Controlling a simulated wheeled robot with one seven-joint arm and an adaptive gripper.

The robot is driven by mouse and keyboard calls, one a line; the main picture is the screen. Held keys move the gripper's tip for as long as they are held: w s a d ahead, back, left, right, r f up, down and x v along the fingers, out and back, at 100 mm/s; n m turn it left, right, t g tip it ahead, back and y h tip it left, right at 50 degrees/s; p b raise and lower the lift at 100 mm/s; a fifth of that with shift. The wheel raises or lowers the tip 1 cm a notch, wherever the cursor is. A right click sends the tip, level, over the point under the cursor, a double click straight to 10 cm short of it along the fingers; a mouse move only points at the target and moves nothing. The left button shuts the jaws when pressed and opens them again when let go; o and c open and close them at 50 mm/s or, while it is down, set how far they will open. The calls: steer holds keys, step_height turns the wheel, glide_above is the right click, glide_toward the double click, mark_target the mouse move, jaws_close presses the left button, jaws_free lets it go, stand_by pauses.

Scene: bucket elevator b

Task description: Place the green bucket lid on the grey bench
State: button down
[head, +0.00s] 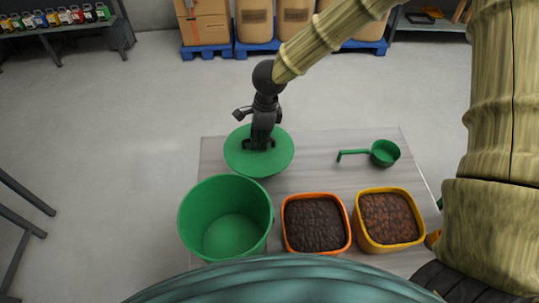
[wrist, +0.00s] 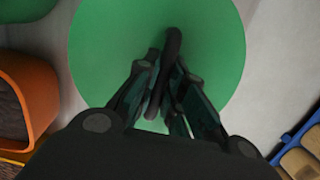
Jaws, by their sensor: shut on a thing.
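The green bucket lid (head: 277,164) is a round green disc with a dark handle on top. My gripper (head: 259,142) is shut on the lid's handle and holds the lid over the back left part of the grey bench (head: 320,150). In the wrist view, the lid (wrist: 100,60) spreads beyond my gripper (wrist: 168,85), whose fingers close on the dark handle. The green bucket (head: 226,215) stands open and empty at the bench's front left, in front of the lid. I cannot tell how high the lid is above the bench.
An orange container (head: 315,223) and a yellow container (head: 389,218) of dark granules stand along the front. A green scoop (head: 384,153) lies at the back right. Bare bench shows between lid and scoop. Pallets with sacks (head: 297,20) stand on the floor behind.

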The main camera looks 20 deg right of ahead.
mark_target(259, 155)
steer(key=shift+f+p, duration=0.6)
steer(key=shift+f, duration=3)
steer(key=shift+f, duration=0.15)
steer(key=c, duration=1.5)
jaws_free()
steer(key=shift+c, duration=0.2)
steer(key=r, duration=0.4)
steer(key=d+r+b, duration=0.1)
steer(key=r, duration=0.7)
steer(key=shift+s+d+b, duration=0.15)
steer(key=shift+d+b, duration=0.2)
steer(key=shift+b, duration=0.05)
